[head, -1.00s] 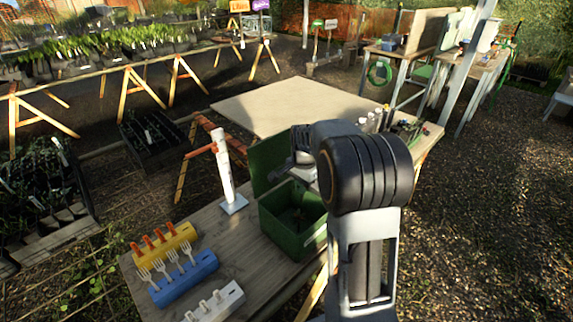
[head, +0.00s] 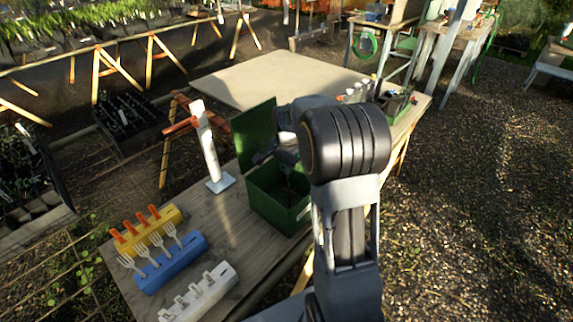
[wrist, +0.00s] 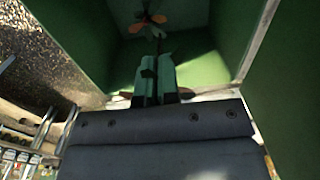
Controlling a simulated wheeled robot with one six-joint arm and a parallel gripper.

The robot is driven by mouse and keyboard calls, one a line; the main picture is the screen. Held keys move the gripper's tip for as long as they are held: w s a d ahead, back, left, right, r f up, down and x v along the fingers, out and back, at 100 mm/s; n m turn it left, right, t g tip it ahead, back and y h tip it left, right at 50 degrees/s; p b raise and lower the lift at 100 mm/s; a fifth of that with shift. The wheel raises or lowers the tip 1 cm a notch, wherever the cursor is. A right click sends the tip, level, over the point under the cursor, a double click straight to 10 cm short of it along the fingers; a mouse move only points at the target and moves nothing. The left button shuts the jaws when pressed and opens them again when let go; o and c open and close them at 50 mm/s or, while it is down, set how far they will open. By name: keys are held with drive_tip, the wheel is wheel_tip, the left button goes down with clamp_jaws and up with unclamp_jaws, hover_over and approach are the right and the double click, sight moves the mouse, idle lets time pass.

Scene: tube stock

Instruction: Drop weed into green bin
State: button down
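The green bin (head: 268,205) stands on the wooden bench with its lid (head: 254,135) open at the back. My gripper (head: 289,166) is over the bin's mouth, partly hidden by my own arm. In the wrist view my gripper (wrist: 157,62) points into the green bin (wrist: 195,55), whose walls surround the fingertips. The fingers are close together on a thin stem. The weed (wrist: 150,20), with orange-brown and dark leaves, extends beyond the fingertips inside the bin. Whether it touches the bin floor I cannot tell.
A white post on a base (head: 207,150) stands left of the bin. Yellow (head: 147,228), blue (head: 168,263) and white (head: 198,293) tool holders sit at the bench's near left. A bare board (head: 275,78) lies behind. Bottles and a tray (head: 393,102) are to the right.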

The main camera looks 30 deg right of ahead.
drive_tip(key=c, duration=1.3)
unclamp_jaws()
wheel_tip(320, 180, up, 14)
drive_tip(key=shift+f, duration=0.1)
drive_tip(key=shift+s+a+f+n+t+p, duration=0.2)
drive_tip(key=shift+s+a+f+n+t, duration=0.55)
drive_tip(key=shift+s+a+n, duration=1.85)
drive_tip(key=shift+s+a+f+n+t+p, duration=0.35)
drive_tip(key=shift+s+a+f+n, duration=0.55)
drive_tip(key=shift+s+n, duration=1.95)
drive_tip(key=shift+s+a+f+n+t+p, duration=0.1)
drive_tip(key=shift+s+a+f+n+t, duration=1.1)
drive_tip(key=shift+s, duration=2.75)
